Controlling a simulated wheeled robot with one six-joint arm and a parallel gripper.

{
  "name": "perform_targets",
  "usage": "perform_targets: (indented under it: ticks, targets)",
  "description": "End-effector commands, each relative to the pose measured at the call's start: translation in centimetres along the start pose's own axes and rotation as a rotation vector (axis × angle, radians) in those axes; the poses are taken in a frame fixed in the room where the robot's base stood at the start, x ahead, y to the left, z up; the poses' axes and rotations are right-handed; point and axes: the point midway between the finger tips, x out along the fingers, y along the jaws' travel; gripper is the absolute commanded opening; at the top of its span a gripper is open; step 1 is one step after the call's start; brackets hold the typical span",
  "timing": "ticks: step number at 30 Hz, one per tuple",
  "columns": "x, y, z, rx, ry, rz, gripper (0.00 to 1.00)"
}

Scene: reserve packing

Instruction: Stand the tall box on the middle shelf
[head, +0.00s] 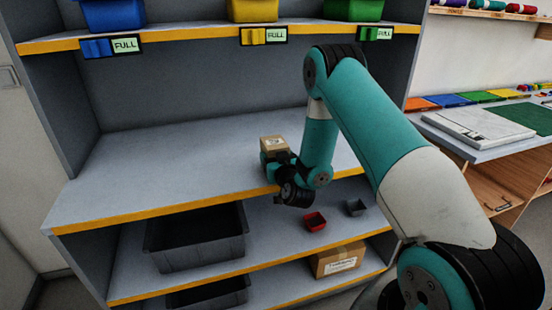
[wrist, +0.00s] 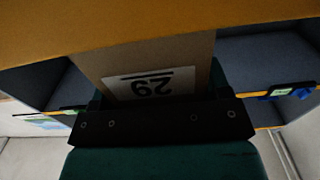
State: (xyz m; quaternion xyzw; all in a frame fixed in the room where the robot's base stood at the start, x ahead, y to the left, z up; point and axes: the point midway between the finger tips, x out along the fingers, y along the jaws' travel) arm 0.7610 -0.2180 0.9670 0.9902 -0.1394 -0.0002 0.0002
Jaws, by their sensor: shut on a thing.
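The tall box (head: 273,142) is brown cardboard with a pale label on top. In the wrist view the box (wrist: 195,52) carries a white label reading 29, seen upside down. My gripper (head: 276,159) is shut on the box, at the front of the middle shelf (head: 170,160). The box shows above the gripper; its lower part is hidden by my gripper and wrist. I cannot tell whether it touches the shelf.
The middle shelf is bare, with a yellow front edge (head: 160,208). Above hangs a shelf with blue, yellow and green bins (head: 254,10).

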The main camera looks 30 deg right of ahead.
Motion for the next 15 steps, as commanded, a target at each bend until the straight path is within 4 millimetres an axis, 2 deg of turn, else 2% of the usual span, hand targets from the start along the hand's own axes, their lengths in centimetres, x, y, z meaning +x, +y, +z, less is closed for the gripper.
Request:
perform_targets:
  ticks: [2, 3, 6, 15]
  targets:
    - [0.0, 0.0, 0.28, 0.0, 0.001, 0.0, 0.42]
    - [0.0, 0.0, 0.34, 0.0, 0.0, 0.0, 0.72]
    - [0.0, 0.0, 0.23, 0.0, 0.0, 0.0, 0.95]
    - [0.0, 0.01, 0.0, 0.0, 0.0, 0.0, 0.95]
